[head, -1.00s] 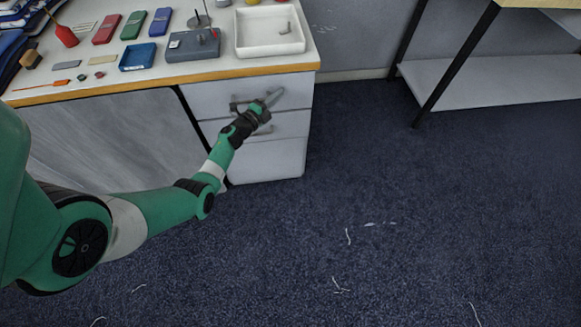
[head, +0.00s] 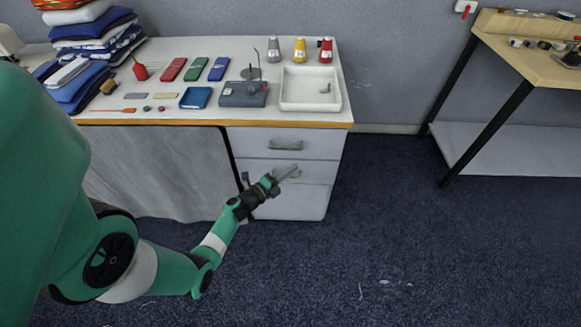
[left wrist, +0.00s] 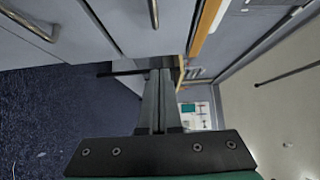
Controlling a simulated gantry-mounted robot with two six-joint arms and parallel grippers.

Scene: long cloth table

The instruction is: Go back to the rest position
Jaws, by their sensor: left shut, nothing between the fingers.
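My left gripper (head: 286,172) is in front of the drawer unit (head: 302,205) under the table's right end, in the head view. Its fingers are shut with nothing between them. In the left wrist view the closed fingers (left wrist: 158,100) lie side by side, pointing up the picture. Drawer fronts and handles (left wrist: 97,22) show close by at upper left there. The drawers look shut. Whether the gripper touches the drawer unit cannot be told. My right gripper does not show.
The table (head: 225,60) holds folded cloths (head: 95,38), a white tray (head: 310,106), a grey box (head: 243,95) and several small items. A wooden bench (head: 535,55) stands at the right. The blue carpet (head: 400,235) between is mostly clear.

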